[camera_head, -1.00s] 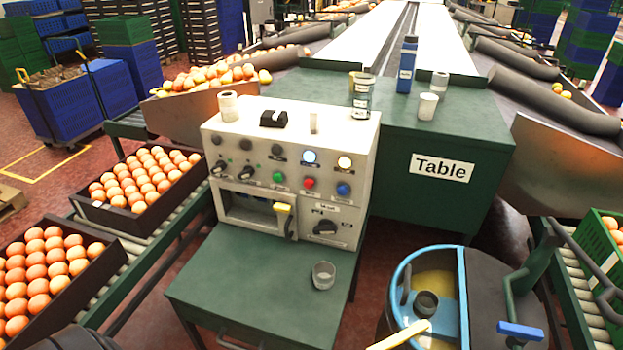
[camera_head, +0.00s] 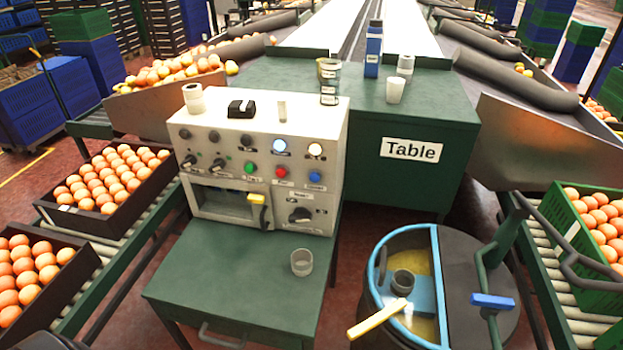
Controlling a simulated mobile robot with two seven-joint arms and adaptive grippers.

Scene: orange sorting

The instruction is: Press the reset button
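The control panel (camera_head: 262,125) is a white box on a green table, facing me. Its front has a green button (camera_head: 247,167), a red button (camera_head: 281,172) and a blue button (camera_head: 314,177) in a row. Above them are a lit white button (camera_head: 279,146) and a lit yellowish one (camera_head: 315,150). Black knobs sit at the left, and a large black rotary switch (camera_head: 300,215) sits lower right. The small labels are too blurred to read, so I cannot tell which button is reset. Neither of my grippers is in view.
A clear cup (camera_head: 302,262) stands on the green table's top (camera_head: 235,285). A blue-rimmed drum (camera_head: 375,280) is at the right front. Orange crates (camera_head: 60,218) line the left rollers; a green crate (camera_head: 560,215) is at right. Cups and a blue carton (camera_head: 374,50) stand behind.

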